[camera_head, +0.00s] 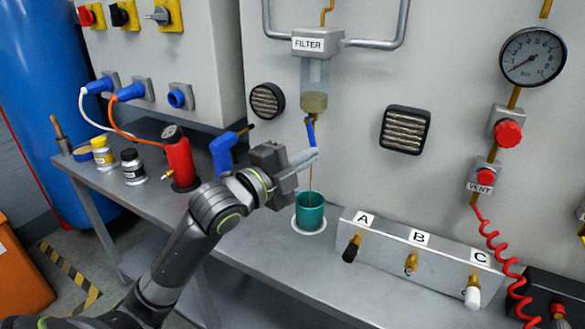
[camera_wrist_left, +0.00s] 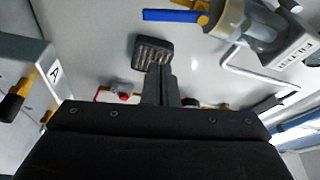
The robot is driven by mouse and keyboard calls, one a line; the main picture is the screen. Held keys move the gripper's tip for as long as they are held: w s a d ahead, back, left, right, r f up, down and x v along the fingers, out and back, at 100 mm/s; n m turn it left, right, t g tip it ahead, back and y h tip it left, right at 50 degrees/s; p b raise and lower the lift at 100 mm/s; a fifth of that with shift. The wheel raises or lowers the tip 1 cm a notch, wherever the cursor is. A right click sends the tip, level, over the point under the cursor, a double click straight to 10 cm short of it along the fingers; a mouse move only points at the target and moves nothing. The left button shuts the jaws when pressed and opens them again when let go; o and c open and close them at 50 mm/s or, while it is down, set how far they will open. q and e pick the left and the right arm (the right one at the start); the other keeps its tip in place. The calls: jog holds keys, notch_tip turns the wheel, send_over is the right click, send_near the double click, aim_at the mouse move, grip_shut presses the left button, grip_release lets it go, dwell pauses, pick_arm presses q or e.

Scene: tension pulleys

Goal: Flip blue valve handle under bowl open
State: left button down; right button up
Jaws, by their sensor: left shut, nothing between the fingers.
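The clear filter bowl (camera_head: 314,88) hangs under the FILTER block (camera_head: 317,42) with amber liquid in its bottom. The blue valve handle (camera_head: 310,132) hangs down below the bowl, roughly in line with it. In the left wrist view the handle (camera_wrist_left: 172,16) shows at the top, beside its brass valve (camera_wrist_left: 203,12). A thin amber line runs down from the valve into the teal cup (camera_head: 310,213). My left gripper (camera_head: 312,157) is shut and empty, its tips just below the handle; contact cannot be told. The fingers (camera_wrist_left: 160,82) also show in the left wrist view. My right gripper is out of view.
A manifold (camera_head: 400,247) with valves A, B and C stands right of the cup. A red bottle (camera_head: 177,158) and a blue tool (camera_head: 223,152) stand left, behind my arm. A vent grille (camera_head: 405,130) and a gauge (camera_head: 533,57) are on the wall.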

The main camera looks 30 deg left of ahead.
pick_arm(q)
jog(key=v, duration=0.3)
jog(key=shift+s+d, duration=0.1)
jog(key=shift+s, duration=0.35)
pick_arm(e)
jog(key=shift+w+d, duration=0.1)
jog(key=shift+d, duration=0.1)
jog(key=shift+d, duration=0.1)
